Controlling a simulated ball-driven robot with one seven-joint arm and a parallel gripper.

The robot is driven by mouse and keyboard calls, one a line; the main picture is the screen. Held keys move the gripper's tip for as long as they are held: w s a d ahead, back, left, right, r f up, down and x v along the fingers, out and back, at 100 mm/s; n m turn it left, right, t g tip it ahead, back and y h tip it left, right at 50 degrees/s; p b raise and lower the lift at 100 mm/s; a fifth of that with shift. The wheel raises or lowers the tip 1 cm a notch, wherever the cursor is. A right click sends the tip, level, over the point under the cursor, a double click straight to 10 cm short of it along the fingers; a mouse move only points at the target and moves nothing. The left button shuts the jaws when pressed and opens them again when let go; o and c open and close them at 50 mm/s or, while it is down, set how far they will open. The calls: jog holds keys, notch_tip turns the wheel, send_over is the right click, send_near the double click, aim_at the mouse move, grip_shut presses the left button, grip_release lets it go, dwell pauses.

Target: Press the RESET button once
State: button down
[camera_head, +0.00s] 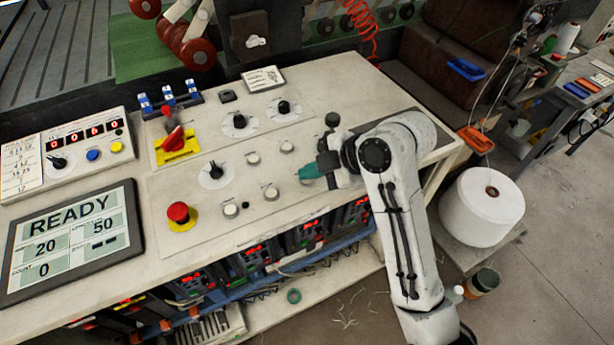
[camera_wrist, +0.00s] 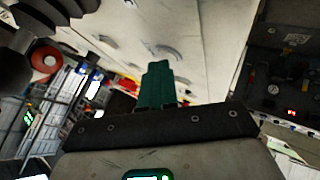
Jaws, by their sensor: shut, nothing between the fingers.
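The control panel (camera_head: 200,238) is a pale sloping desk top with several small pale round buttons, among them one at the upper left (camera_head: 253,159), one at the upper right (camera_head: 287,146), one at the lower left (camera_head: 230,210) and one at the lower middle (camera_head: 271,193). No RESET lettering is legible, so I cannot tell which button it is. My gripper (camera_head: 308,171), with teal fingertips, is shut and empty, right of the lower pale buttons. It covers part of the panel there; contact cannot be told. The teal fingers (camera_wrist: 158,85) also show in the wrist view.
A red mushroom button (camera_head: 178,212) on a yellow base, a red rotary switch (camera_head: 173,138) and black knobs (camera_head: 215,171) stand up from the panel. A display (camera_head: 72,240) reads READY. A white thread cone (camera_head: 483,207) stands at the right.

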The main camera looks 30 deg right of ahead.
aim_at(312, 182)
jog(key=shift+r+p, duration=0.8)
jog(key=shift+r, duration=0.05)
notch_tip(312, 182, up, 5)
jog(key=p, duration=0.4)
dwell(1.0)
